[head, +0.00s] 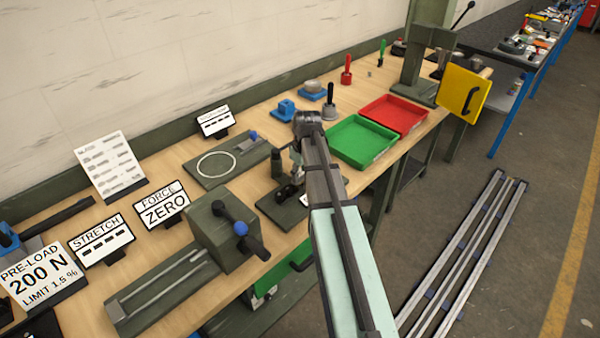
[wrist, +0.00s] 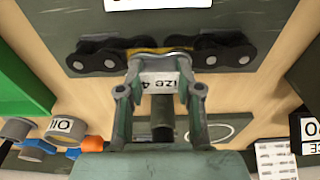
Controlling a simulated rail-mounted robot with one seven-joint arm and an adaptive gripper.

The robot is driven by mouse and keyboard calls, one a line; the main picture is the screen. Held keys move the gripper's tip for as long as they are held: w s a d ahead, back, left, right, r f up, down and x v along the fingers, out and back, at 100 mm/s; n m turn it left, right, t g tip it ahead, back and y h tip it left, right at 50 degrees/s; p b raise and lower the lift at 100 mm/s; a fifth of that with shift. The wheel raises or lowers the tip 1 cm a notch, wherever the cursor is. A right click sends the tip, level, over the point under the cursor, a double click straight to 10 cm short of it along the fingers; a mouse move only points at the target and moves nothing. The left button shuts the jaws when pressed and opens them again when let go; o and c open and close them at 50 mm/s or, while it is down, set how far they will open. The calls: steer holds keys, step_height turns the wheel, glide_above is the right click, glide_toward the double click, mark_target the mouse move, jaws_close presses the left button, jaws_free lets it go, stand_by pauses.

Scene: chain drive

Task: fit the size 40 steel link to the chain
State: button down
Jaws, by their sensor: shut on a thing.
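My gripper (wrist: 160,92) is shut on the steel link (wrist: 166,56), which has a white tag reading "ize 4", partly cut off, and a dark stem between the fingers. The black chain shows as two ends, a left one (wrist: 95,57) and a right one (wrist: 226,50), on a grey-green plate. The link's silvery edge lies in the gap between them, in front of a yellow piece (wrist: 146,49). I cannot tell whether the link touches the chain. In the head view my gripper (head: 292,172) is over the plate (head: 281,212), and my arm hides part of it.
A green tray (head: 361,142) and a red tray (head: 394,115) stand to the right of my arm. Signs (head: 163,205) line the wall side. A yellow panel (head: 463,93) is at the far right.

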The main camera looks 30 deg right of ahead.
steer(key=shift+f, duration=0.25)
steer(key=c, duration=0.7)
jaws_free()
steer(key=shift+r, duration=0.1)
step_height(320, 180, up, 12)
steer(key=s, duration=0.1)
steer(key=shift+s+d, duration=0.2)
steer(key=shift+d, duration=0.05)
